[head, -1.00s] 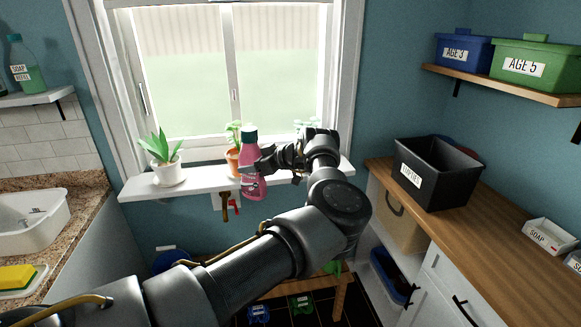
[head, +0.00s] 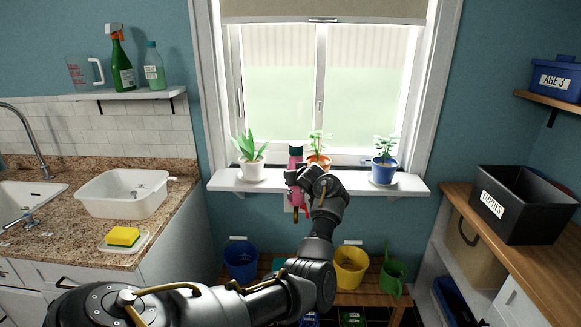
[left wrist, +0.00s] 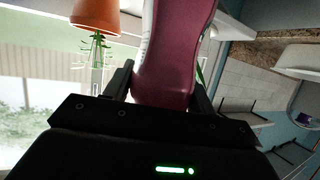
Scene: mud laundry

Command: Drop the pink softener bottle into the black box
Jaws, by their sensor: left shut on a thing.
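The pink softener bottle (head: 296,153) is upright or nearly so in front of the window sill, partly hidden by my gripper in the head view. My left gripper (head: 298,178) is shut on it. In the left wrist view the bottle (left wrist: 172,50) fills the space between the two fingers (left wrist: 165,98). My right gripper is not in view.
The white sill (head: 225,180) carries a white-potted plant (head: 252,168), an orange-potted plant (head: 319,160) and a blue-potted plant (head: 383,170) close to my gripper. A low bench below holds a yellow bucket (head: 351,267). A wooden counter (head: 480,215) lies at the right.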

